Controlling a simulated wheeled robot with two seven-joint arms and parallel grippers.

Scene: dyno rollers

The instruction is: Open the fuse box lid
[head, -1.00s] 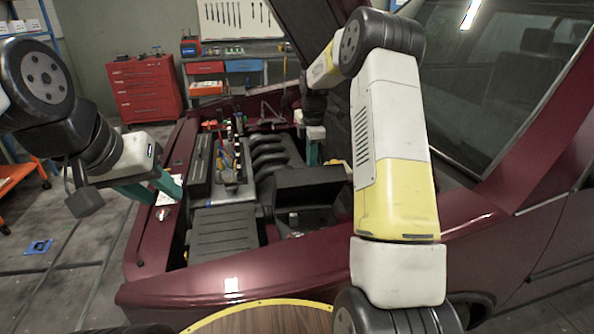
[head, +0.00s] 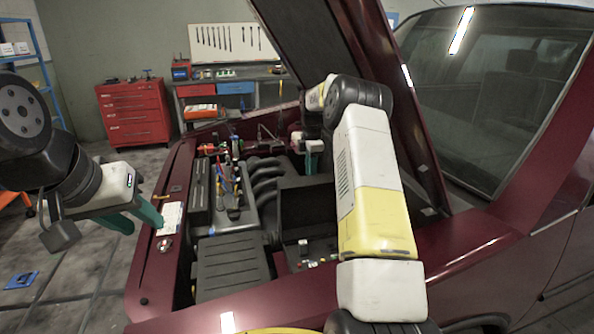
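The fuse box lid (head: 308,208) is a dark panel in the right part of the engine bay. It stands raised, with its inner side facing me. Below it the open fuse box (head: 312,252) shows small parts inside. My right gripper (head: 312,160), with green fingers, is above and behind the lid and looks apart from it. Its finger gap is too small to judge. My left gripper (head: 136,218) is open and empty, by the car's left fender, away from the lid. My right arm covers the area right of the fuse box.
The raised hood (head: 310,45) slopes over the back of the bay. A black cover (head: 230,265) lies left of the fuse box, with engine pipes (head: 268,180) behind. A red tool cabinet (head: 134,112) and a workbench (head: 235,92) stand farther back. A paper label (head: 170,218) lies on the left fender.

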